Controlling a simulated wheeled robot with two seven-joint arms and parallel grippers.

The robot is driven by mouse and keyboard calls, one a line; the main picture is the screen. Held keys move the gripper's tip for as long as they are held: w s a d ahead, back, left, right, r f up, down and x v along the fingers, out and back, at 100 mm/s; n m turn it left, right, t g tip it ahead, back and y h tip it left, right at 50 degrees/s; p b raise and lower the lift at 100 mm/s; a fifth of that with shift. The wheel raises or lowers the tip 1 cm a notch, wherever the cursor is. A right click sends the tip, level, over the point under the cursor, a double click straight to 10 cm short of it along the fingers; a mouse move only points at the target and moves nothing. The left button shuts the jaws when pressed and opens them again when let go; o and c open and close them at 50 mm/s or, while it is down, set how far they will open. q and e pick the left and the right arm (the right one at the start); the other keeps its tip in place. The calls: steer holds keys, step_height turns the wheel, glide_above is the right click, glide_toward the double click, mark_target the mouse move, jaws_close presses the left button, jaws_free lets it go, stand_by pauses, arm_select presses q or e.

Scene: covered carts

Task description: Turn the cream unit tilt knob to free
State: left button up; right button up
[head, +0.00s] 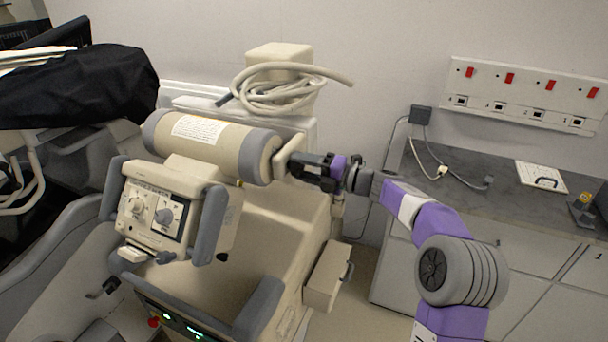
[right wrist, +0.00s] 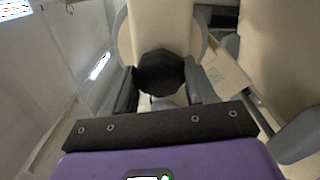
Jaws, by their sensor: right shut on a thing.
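The cream unit (head: 165,215) stands on the left in the head view, with a control box and a cream cylinder (head: 215,147) across its top. The dark faceted tilt knob (right wrist: 162,74) is at the cylinder's right end, between the two fingers in the right wrist view. My right gripper (head: 297,166) reaches in from the right and is shut on the knob. The gripper mostly hides the knob in the head view, and any free or locked mark cannot be read. My left gripper is not in view.
A coiled cream hose (head: 285,92) lies on the unit behind the cylinder. A grey counter (head: 460,180) with a white board (head: 541,176) runs along the right. A black cover (head: 85,85) drapes equipment at far left. A wall panel (head: 525,95) has red switches.

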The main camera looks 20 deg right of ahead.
steer(key=shift+n, duration=0.4)
steer(key=shift+b, duration=0.3)
steer(key=o, duration=1)
steer(key=shift+o, duration=0.2)
steer(key=p+v, duration=0.1)
steer(key=v, duration=0.6)
steer(key=shift+s+d, duration=0.2)
steer(key=shift+s, duration=0.05)
